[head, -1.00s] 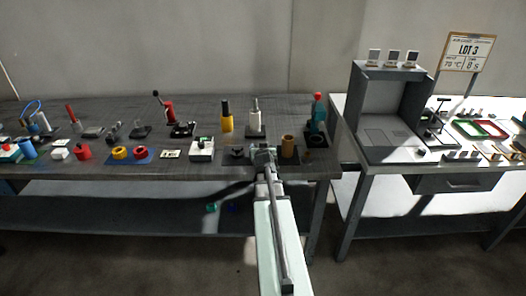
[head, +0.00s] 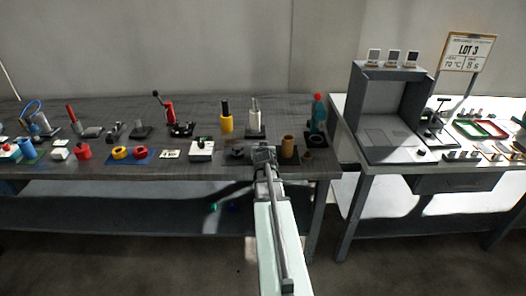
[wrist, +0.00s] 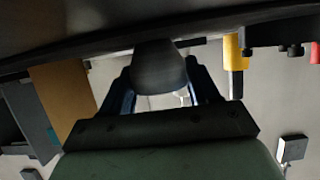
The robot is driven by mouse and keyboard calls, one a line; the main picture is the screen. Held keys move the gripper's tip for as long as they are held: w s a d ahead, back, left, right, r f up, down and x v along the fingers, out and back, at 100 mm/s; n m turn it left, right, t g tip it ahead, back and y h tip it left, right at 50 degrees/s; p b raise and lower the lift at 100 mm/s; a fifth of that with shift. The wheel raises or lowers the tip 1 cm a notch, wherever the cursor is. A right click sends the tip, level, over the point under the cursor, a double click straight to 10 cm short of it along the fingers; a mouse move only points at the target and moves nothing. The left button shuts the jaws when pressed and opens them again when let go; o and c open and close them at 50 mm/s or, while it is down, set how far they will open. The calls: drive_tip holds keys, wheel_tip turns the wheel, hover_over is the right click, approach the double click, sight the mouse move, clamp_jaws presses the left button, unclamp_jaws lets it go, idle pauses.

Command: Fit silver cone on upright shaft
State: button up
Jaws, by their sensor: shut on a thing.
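My gripper (wrist: 160,98) is shut on a dark grey, rounded, tapering piece, which seems to be the silver cone (wrist: 159,66). In the head view my gripper (head: 264,156) is at the front of the dark table, left of a brown cylinder; the cone cannot be made out there. A pale upright shaft (head: 254,118) stands on a black base farther back, beyond my gripper. In the wrist view a pale shape behind the held piece may be that shaft, but it is mostly hidden.
A yellow cylinder (head: 227,122) stands left of the shaft. The brown cylinder (head: 288,145) stands close to my gripper's right, also large in the wrist view (wrist: 62,97). A red-topped teal device (head: 318,115) is at the back right.

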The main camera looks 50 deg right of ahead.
drive_tip(key=shift+c, duration=1.2)
wheel_tip(320, 180, up, 10)
drive_tip(key=w+d+r, duration=0.5)
drive_tip(key=w+r, duration=0.2)
drive_tip(key=r, duration=0.1)
drive_tip(key=w+d+r, duration=0.5)
drive_tip(key=w+r, duration=0.2)
drive_tip(key=w, duration=0.1)
drive_tip(key=shift+d+r, duration=0.15)
drive_tip(key=shift+r, duration=0.2)
drive_tip(key=shift+w+f, duration=0.1)
drive_tip(key=shift+f, duration=0.05)
drive_tip(key=shift+f, duration=2.8)
